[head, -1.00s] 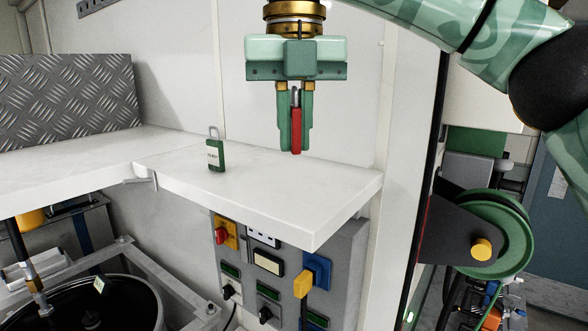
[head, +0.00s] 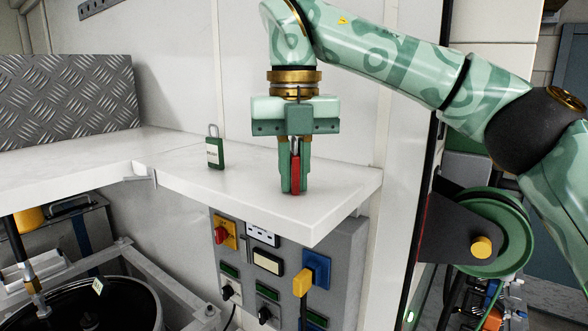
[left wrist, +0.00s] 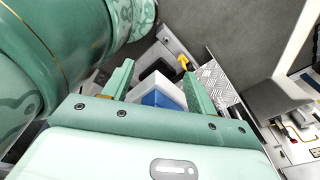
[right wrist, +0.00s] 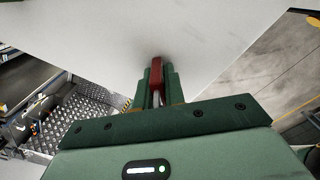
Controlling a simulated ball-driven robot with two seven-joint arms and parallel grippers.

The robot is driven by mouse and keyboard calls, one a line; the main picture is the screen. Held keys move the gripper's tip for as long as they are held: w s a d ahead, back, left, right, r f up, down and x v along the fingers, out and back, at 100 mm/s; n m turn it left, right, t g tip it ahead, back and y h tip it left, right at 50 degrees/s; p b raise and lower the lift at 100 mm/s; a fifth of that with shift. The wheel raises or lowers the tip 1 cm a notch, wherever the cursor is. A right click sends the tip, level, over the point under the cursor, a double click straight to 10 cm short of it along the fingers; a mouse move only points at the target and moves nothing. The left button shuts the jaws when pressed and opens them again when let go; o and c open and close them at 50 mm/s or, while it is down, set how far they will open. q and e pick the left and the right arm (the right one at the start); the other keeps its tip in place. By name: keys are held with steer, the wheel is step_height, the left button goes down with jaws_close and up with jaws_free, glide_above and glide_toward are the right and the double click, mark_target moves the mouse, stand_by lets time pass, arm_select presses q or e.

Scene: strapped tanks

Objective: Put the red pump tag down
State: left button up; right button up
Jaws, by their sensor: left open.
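The red pump tag (head: 295,174), a red padlock-like piece with a metal shackle, is in my right gripper (head: 296,186), which is shut on it. It hangs upright over the right part of the white shelf (head: 250,183). Its lower end is at or just above the surface; I cannot tell if it touches. In the right wrist view the red tag (right wrist: 157,68) sits between the fingers (right wrist: 158,82). My left gripper (left wrist: 160,78) shows only in the left wrist view, open, with nothing gripped between its fingers.
A green padlock (head: 215,152) stands on the shelf left of my right gripper. A checker-plate metal block (head: 65,95) is at the far left. A control panel (head: 245,285) with switches is below the shelf edge. A green reel (head: 492,235) is at right.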

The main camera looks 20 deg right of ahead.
steer(key=o, duration=0.3)
steer(key=shift+o, duration=0.2)
step_height(320, 180, up, 12)
steer(key=p, duration=0.5)
steer(key=shift+w+r, duration=0.1)
steer(key=shift+r, duration=0.05)
